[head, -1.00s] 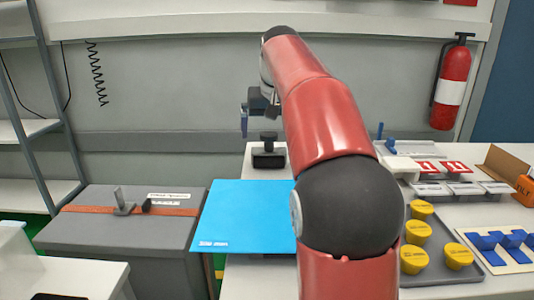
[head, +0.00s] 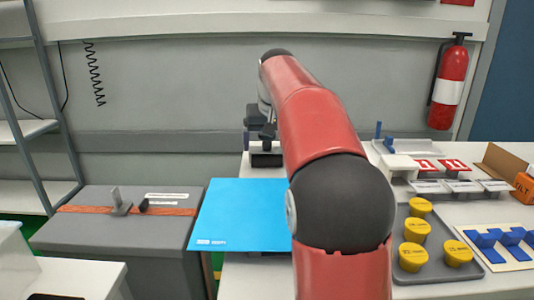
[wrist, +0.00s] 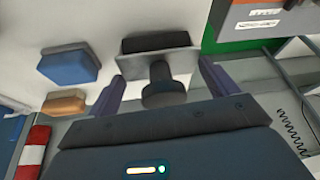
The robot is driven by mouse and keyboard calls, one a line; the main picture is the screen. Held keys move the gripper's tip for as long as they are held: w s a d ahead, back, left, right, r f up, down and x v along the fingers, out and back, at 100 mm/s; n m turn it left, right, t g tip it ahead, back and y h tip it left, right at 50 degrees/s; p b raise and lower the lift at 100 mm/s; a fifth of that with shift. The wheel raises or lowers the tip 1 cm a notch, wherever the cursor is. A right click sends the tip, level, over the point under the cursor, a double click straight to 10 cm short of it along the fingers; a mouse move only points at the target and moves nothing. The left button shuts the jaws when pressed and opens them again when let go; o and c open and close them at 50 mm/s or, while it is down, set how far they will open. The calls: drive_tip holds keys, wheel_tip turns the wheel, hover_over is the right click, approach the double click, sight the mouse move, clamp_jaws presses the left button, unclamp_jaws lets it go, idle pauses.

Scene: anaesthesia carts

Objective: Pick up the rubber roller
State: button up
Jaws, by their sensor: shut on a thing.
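The rubber roller (head: 266,159) is a dark block with an upright knobbed handle, at the far left of the white worktop behind the blue sheet. In the wrist view the roller (wrist: 156,42) shows a dark bar, a pale metal frame and a round dark knob. My gripper (head: 258,130) is right over the roller, partly hidden behind my red arm. In the wrist view the two purple fingers of my gripper (wrist: 160,72) stand on either side of the roller, shut on it. Whether the roller touches the worktop is hard to tell.
A blue sheet (head: 240,214) lies in front of the roller. A grey cart (head: 120,235) with an orange strap stands to the left. Yellow-lidded pots stand in a grey tray (head: 438,277) on the right. A fire extinguisher (head: 449,88) hangs on the back wall.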

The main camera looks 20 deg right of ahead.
drive_tip(key=shift+r+p, duration=0.45)
drive_tip(key=shift+r, duration=4.55)
drive_tip(key=o, duration=0.6)
drive_tip(key=shift+c, duration=0.2)
drive_tip(key=c, duration=0.4)
